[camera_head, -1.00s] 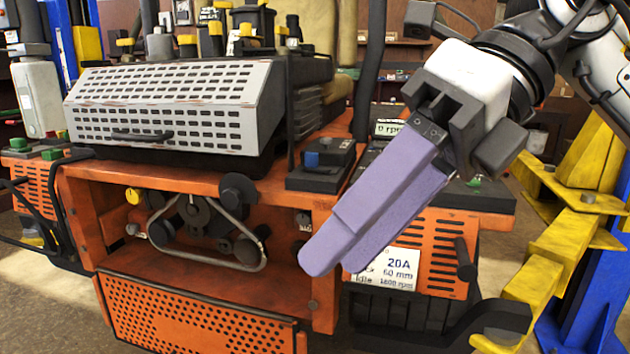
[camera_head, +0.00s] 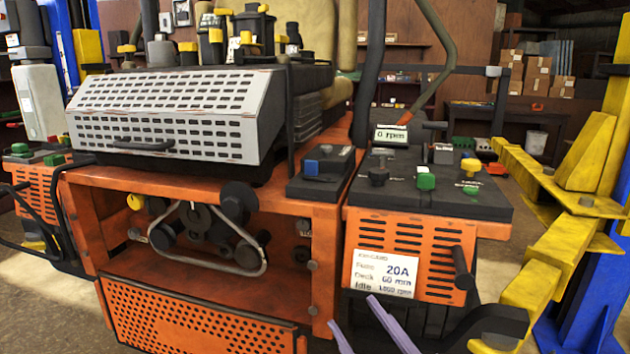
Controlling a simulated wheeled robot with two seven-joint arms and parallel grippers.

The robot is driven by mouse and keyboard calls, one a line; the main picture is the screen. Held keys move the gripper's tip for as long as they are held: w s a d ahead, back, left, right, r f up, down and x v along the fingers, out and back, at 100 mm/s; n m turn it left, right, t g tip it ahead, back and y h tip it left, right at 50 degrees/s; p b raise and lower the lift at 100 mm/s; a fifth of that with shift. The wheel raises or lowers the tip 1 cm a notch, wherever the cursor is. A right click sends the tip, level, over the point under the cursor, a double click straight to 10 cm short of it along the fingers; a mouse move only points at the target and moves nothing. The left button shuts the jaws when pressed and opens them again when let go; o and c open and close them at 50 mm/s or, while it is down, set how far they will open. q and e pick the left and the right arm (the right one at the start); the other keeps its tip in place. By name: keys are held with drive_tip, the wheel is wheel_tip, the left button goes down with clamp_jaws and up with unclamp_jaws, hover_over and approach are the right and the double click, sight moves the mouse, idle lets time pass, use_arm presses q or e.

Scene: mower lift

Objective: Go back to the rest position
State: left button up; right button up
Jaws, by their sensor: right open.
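My right gripper (camera_head: 352,312) shows only by its two purple fingers at the bottom edge, right of centre. The fingers are apart and nothing shows between them. They appear in front of the lower part of the orange mower (camera_head: 200,315), below its label plate (camera_head: 385,272). The rest of my right gripper and arm is out of the picture. My left gripper is not in view.
The mower has a perforated grey cover (camera_head: 170,110) and a control panel (camera_head: 440,185) with a green button (camera_head: 426,181). A yellow lift arm (camera_head: 560,235) and blue post (camera_head: 590,290) stand at the right. A shelf with boxes is behind.

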drive_tip(key=s+d+f+m+g+h, duration=0.1)
drive_tip(key=s+d+f+m+h, duration=0.1)
drive_tip(key=f, duration=0.5)
drive_tip(key=s+d+f+m+g+h, duration=0.2)
drive_tip(key=f+h, duration=0.1)
drive_tip(key=f, duration=0.3)
drive_tip(key=s+d+f+m+g+h, duration=0.2)
drive_tip(key=s+f+g, duration=0.5)
drive_tip(key=s+f, duration=1.1)
drive_tip(key=shift+s+d+f+m+h, duration=0.2)
drive_tip(key=shift+d+f+m+h, duration=0.35)
drive_tip(key=shift+d, duration=0.65)
